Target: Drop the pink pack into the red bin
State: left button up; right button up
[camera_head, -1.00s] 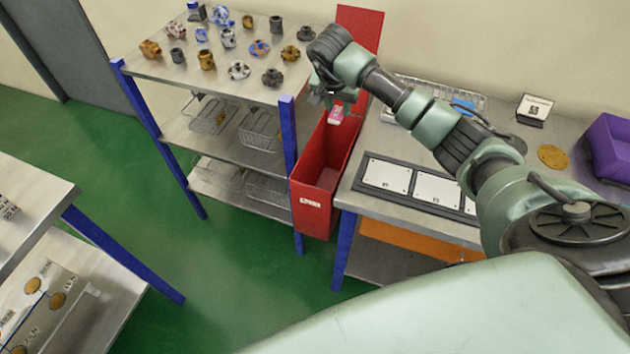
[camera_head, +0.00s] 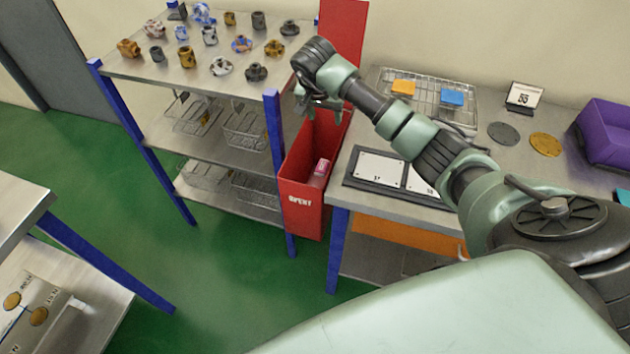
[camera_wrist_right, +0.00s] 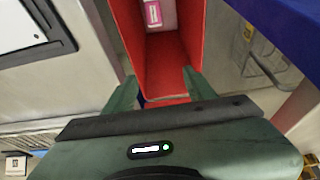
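The pink pack (camera_head: 321,169) is inside the red bin (camera_head: 302,207), toward its front end, apart from my gripper. It also shows between the red walls at the top of the right wrist view (camera_wrist_right: 160,13). Its underside is hidden, so I cannot tell how it rests. My right gripper (camera_head: 316,103) is above the rear part of the bin. In the right wrist view its two fingers (camera_wrist_right: 160,92) stand wide apart with nothing between them. The bin (camera_wrist_right: 132,35) lies beyond the fingertips. My left gripper is not in view.
A shelf unit (camera_head: 130,68) with several small fittings on top stands left of the bin. A metal table (camera_head: 350,150) at right bears white plates, a wire tray (camera_head: 428,88), a number sign (camera_head: 524,97) and a purple bin (camera_head: 606,140). Green floor is clear in front.

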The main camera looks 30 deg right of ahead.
jog(key=v, duration=0.7)
jog(key=shift+r+b, duration=0.35)
jog(key=shift+s+a, duration=0.1)
jog(key=shift+a, duration=0.05)
